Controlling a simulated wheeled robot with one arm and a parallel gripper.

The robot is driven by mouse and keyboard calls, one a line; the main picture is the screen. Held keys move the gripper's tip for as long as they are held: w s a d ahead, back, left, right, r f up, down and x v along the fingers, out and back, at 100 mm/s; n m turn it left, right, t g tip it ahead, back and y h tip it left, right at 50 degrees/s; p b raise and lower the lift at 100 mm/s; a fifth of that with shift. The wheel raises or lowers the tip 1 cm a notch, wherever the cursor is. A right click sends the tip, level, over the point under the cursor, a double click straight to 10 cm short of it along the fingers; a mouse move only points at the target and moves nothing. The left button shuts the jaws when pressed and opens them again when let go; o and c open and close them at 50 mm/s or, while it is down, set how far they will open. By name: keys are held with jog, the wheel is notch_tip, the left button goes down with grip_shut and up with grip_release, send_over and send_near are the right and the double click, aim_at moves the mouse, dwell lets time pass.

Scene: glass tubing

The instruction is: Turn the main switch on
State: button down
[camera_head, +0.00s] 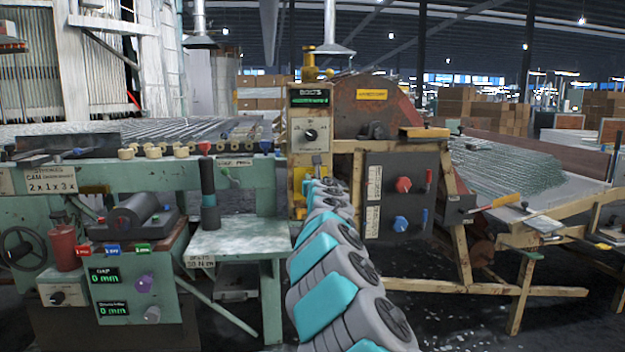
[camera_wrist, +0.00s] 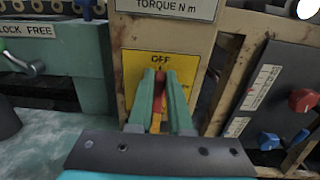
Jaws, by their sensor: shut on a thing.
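The main switch appears as a yellow plate (camera_wrist: 134,66) marked OFF at the top, on a worn cream post. In the wrist view its red lever (camera_wrist: 159,78) stands between the two green fingers of my gripper (camera_wrist: 160,84), which is shut on it. The lever's lower part looks orange-yellow. The fingers hide much of the plate's middle and lower part. In the head view the yellow plate (camera_head: 319,172) shows low on the post, partly behind my teal and grey arm.
A dark panel (camera_head: 395,213) with red and blue knobs is right of the post. Left are a green bench (camera_head: 235,238) and a lever by a LOCK FREE label (camera_wrist: 28,30).

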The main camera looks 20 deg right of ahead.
jog(key=shift+m, duration=0.3)
jog(key=shift+s+d+f+m+b, duration=0.1)
jog(key=shift+d+f+m+b, duration=0.4)
jog(key=shift+m, duration=2.35)
jog(key=shift+s+d+f+m+b, duration=0.15)
jog(key=shift+d+f+m+b, duration=0.35)
jog(key=shift+m, duration=2.4)
jog(key=shift+s+d+f+m+b, duration=0.1)
jog(key=shift+d+f+m+b, duration=0.4)
jog(key=shift+m, duration=2.35)
jog(key=shift+a+r, duration=0.1)
jog(key=shift+a, duration=0.1)
jog(key=c, duration=0.8)
grip_release()
jog(key=shift+c, duration=0.2)
jog(key=shift+s+r, duration=0.1)
jog(key=shift+s, duration=0.05)
